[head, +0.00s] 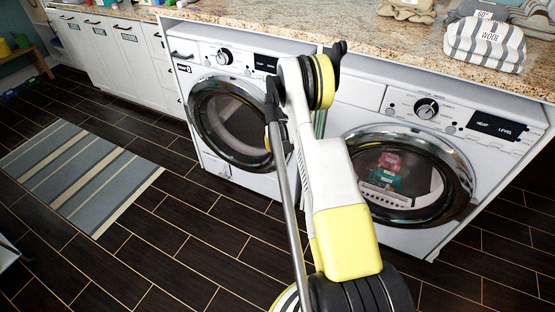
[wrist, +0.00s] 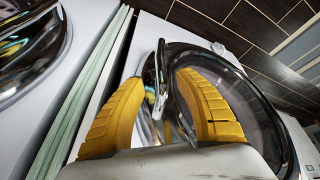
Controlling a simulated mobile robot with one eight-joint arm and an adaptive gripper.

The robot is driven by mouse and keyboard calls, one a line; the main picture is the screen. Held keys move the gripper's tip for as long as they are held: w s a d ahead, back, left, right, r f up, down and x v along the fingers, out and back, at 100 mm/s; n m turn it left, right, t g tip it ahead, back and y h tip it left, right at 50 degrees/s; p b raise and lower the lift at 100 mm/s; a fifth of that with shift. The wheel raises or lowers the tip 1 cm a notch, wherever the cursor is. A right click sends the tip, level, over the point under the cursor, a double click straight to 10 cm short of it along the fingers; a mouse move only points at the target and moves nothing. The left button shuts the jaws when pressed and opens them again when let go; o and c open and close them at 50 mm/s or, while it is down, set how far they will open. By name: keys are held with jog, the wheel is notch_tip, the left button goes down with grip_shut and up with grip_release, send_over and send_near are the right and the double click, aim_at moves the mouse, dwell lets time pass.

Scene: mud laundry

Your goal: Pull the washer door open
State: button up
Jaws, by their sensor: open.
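The washer (head: 183,52) is the left white front-loader in the head view. Its round door (head: 205,112) has a chrome rim and dark glass and looks closed. My arm covers the door's right edge. In the wrist view, my gripper (wrist: 160,77) is open, its two yellow fingers on either side of the chrome rim edge of the washer door (wrist: 262,110), where a handle-like piece shows. I cannot tell whether the fingers touch it. In the head view the fingertips are hidden behind my arm.
A second machine (head: 362,92) with a "heat level" panel stands to the right, its round door (head: 445,185) closed. A granite counter (head: 400,50) runs above both, holding a striped bag (head: 484,45). A striped rug (head: 75,170) lies left on the dark tiled floor, which is otherwise clear there.

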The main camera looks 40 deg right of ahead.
aim_at(278, 156)
jog(key=b+x, duration=0.3)
jog(key=x, duration=0.6)
jog(key=shift+w+f, duration=0.1)
jog(key=shift+f, duration=0.05)
grip_shut()
